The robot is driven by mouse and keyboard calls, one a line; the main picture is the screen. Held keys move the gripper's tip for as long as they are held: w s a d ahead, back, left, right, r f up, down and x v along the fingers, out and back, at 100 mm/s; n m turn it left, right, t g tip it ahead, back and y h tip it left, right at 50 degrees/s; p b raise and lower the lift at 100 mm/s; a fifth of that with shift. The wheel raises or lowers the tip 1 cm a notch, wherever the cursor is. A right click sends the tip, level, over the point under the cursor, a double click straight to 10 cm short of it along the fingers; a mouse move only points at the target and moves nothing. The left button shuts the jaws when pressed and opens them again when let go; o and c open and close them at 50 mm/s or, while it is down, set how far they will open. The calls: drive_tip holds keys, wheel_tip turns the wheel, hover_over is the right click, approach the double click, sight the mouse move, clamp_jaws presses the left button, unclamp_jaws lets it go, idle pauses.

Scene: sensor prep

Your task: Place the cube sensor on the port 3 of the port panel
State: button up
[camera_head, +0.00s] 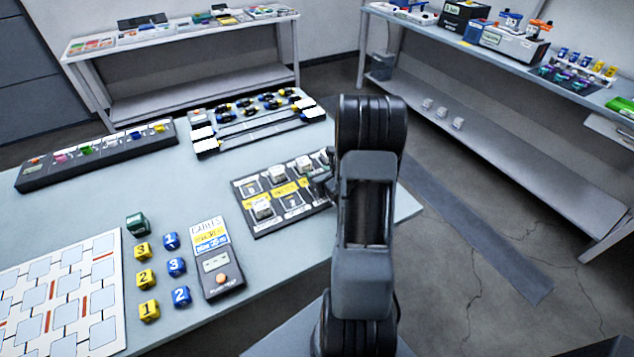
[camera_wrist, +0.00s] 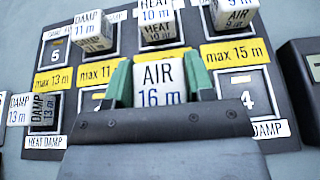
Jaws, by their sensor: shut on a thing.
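My gripper (camera_wrist: 160,82) has green fingertips and is shut on a white cube sensor (camera_wrist: 160,80) marked AIR 16 m. It holds the cube over the lower row of the dark port panel (camera_wrist: 283,128), and my gripper hides much of that row's middle. I cannot tell whether the cube touches the panel. The numbers 5 and 4 are readable on the panel; I cannot make out a 3. In the head view the port panel (camera_head: 240,184) lies on the table, and my arm hides its right side and most of the gripper.
Other cubes sit on the panel: DAMP (camera_wrist: 92,32), HEAT (camera_wrist: 157,28), AIR 9 m (camera_wrist: 236,14) and DAMP 13 m (camera_wrist: 46,110). On the table (camera_head: 180,206) are a handheld device (camera_head: 220,272), several numbered cubes (camera_head: 177,266) and a dark cable rack (camera_head: 258,125).

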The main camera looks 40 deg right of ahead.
drive_tip(key=shift+a+f+b, duration=0.1)
drive_tip(key=shift+f+b, duration=0.25)
drive_tip(key=shift+f, duration=0.95)
drive_tip(key=shift+f, duration=0.1)
drive_tip(key=shift+f, duration=0.1)
drive_tip(key=o, duration=0.9)
